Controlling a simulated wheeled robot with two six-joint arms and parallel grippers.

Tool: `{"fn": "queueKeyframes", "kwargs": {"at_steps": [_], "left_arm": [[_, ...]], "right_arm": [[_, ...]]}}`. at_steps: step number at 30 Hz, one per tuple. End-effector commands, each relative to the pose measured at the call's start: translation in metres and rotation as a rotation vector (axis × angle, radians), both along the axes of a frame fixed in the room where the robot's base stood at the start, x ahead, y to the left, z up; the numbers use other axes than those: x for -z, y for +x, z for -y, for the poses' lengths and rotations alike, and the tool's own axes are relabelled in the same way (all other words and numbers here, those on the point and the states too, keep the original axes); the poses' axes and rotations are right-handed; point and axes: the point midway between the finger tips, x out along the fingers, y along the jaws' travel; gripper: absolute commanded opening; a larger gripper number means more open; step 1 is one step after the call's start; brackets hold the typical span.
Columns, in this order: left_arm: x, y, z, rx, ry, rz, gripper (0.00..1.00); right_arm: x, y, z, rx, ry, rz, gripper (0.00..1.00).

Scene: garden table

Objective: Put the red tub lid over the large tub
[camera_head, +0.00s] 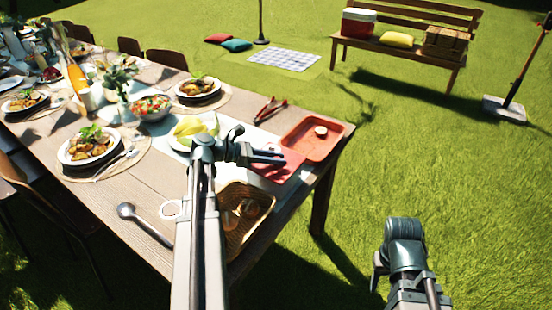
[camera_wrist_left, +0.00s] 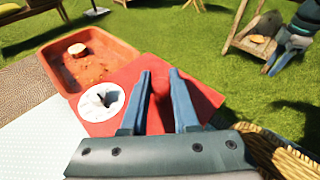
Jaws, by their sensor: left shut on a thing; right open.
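The red lid (camera_head: 287,165) is a flat red square at the table's right end. In the left wrist view, the lid (camera_wrist_left: 203,97) lies beyond and between the fingers of my left gripper (camera_wrist_left: 161,74). In the head view my left gripper (camera_head: 282,155) is over the lid, shut on it; the exact grip point is hard to see. An orange-red, open rectangular tub (camera_head: 300,150), seemingly the large tub, is just beyond the lid; it also shows in the wrist view (camera_wrist_left: 122,52). A small pale round thing (camera_wrist_left: 77,50) sits inside. My right gripper (camera_head: 379,272) is open, empty, off the table.
A white round piece with a dark hole (camera_wrist_left: 99,102) is beside the left fingers. A wicker basket (camera_head: 246,238) stands near my left arm. Red-handled tongs (camera_head: 270,108) and a plate of yellow food (camera_head: 190,130) are close by. Grass lies beyond the table's edge.

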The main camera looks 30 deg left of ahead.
Motion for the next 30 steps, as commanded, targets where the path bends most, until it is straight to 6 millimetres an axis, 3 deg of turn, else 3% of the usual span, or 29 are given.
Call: {"fn": "queueKeyframes", "kwargs": {"at_steps": [13,14,19,30], "left_arm": [[0.0037,0.0,-0.0001,0.0,0.0,0.0,0.0],[0.0037,0.0,-0.0001,0.0,0.0,0.0,0.34],[0.0037,0.0,0.0,0.0,0.0,0.0,0.63],[0.0011,-0.003,-0.0043,-0.001,0.0,0.0,0.63]], "right_arm": [[0.0037,0.0,0.0,0.0,0.0,0.0,0.5],[0.0037,0.0,0.0,0.0,0.0,0.0,0.5],[0.0037,0.0,0.0,0.0,0.0,0.0,0.5],[0.0011,0.0,0.0,0.0,0.0,0.0,0.5]]}}
